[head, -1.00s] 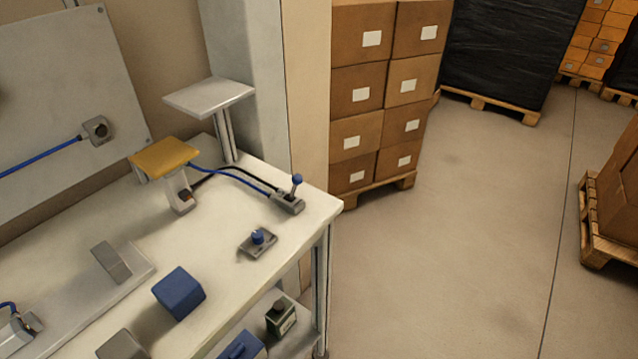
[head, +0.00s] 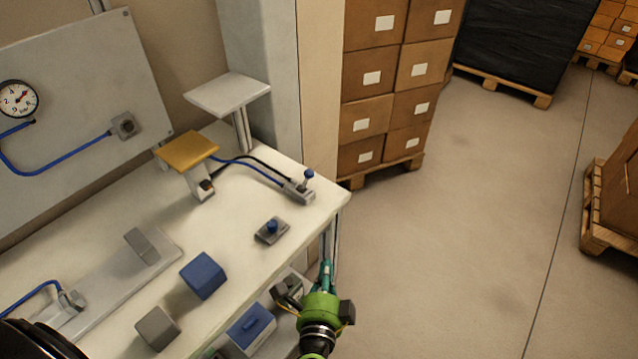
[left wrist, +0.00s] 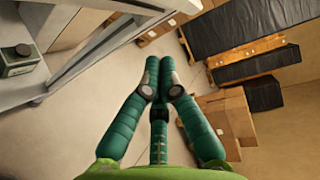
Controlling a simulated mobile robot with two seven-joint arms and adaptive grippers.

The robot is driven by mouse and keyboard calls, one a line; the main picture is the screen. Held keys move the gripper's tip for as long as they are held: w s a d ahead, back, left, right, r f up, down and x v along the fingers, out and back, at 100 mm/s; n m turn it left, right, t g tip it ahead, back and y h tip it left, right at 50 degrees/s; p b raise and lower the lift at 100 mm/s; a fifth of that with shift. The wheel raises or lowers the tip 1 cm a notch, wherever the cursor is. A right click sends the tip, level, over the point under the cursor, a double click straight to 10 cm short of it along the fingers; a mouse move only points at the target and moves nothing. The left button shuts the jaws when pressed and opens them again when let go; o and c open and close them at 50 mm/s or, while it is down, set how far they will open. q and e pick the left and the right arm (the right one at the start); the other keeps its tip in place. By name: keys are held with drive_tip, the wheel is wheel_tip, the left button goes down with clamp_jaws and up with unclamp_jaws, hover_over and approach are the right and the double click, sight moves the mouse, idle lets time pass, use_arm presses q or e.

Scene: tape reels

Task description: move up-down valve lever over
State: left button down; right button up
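A valve lever with a blue ball knob (head: 308,174) stands up from a small grey valve block (head: 299,193) at the bench's far right corner. It leans slightly right in the picture. A blue and a black hose run to the block. A second blue knob (head: 272,227) sits on a small grey plate nearer the front edge. My left gripper (head: 326,268), green with teal fingers, is beyond the bench's front edge, apart from the lever. In the left wrist view its fingertips (left wrist: 160,62) meet with nothing between them. My right gripper is not in view.
The white bench (head: 240,255) holds a blue block (head: 203,275), grey blocks, a yellow-topped stand (head: 187,151) and a raised white plate (head: 228,93). A lower shelf holds a blue box (head: 250,328). Stacked cartons (head: 385,90) stand behind.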

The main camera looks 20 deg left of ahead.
sight(306, 180)
use_arm(q)
wheel_tip(306, 180, up, 11)
drive_tip(key=t+y, duration=0.1)
drive_tip(key=t, duration=0.1)
drive_tip(key=shift+s+d+t, duration=0.25)
drive_tip(key=shift+s+t, duration=0.05)
drive_tip(key=shift+s, duration=0.15)
drive_tip(key=shift+r, duration=0.1)
drive_tip(key=p+x, duration=0.1)
drive_tip(key=x, duration=0.3)
drive_tip(key=a+p+x, duration=0.1)
drive_tip(key=x, duration=0.3)
drive_tip(key=a+x, duration=0.1)
drive_tip(key=x, duration=0.3)
drive_tip(key=shift+s+a+r+p, duration=0.1)
drive_tip(key=shift+r+p, duration=0.1)
drive_tip(key=shift+p, duration=0.2)
drive_tip(key=shift+a, duration=0.4)
drive_tip(key=shift+w+n, duration=0.25)
drive_tip(key=shift+n, duration=0.05)
